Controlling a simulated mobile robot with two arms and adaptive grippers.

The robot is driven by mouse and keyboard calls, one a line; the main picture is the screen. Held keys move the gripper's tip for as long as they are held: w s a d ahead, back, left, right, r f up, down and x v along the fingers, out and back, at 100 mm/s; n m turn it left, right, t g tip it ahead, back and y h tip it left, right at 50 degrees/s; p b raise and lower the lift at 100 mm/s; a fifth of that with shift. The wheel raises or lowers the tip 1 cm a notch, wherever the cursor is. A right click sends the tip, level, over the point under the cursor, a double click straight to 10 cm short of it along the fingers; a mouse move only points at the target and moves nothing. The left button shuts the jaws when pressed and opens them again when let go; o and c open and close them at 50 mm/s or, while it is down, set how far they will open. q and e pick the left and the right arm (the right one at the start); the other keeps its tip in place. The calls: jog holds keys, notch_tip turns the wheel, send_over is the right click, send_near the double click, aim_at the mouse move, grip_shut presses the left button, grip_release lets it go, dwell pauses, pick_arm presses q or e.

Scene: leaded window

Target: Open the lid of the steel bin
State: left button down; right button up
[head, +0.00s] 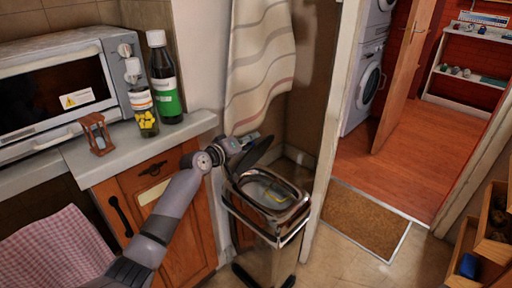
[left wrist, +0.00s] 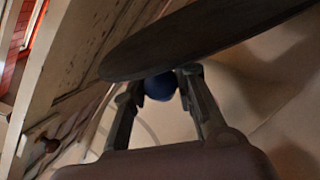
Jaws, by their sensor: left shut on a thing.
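The steel bin (head: 290,240) stands on the floor beside the wooden cabinet. Its dark lid (head: 258,151) is raised and tilted up at the bin's left side, and the top opening (head: 268,190) shows. In the left wrist view the dark lid (left wrist: 215,38) crosses just beyond the fingers. My left gripper (head: 246,142) is at the lid's upper part. In the left wrist view its fingers (left wrist: 160,82) close around a round blue piece (left wrist: 160,86) at the lid's edge. I cannot tell whether that piece belongs to the lid. My right gripper is not in view.
A striped curtain (head: 262,60) hangs behind the bin. The counter (head: 140,143) at left holds a dark bottle (head: 163,80), a jar (head: 142,112), an hourglass (head: 96,134) and a toaster oven (head: 55,95). A door frame (head: 333,130) stands close right of the bin; a doormat (head: 362,217) lies beyond.

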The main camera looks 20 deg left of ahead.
pick_arm(q)
jog(key=shift+w+a+r+n, duration=0.2)
jog(key=shift+a+n, duration=0.1)
jog(key=shift+a, duration=0.3)
jog(key=c, duration=1.3)
grip_release()
jog(key=v, duration=1.2)
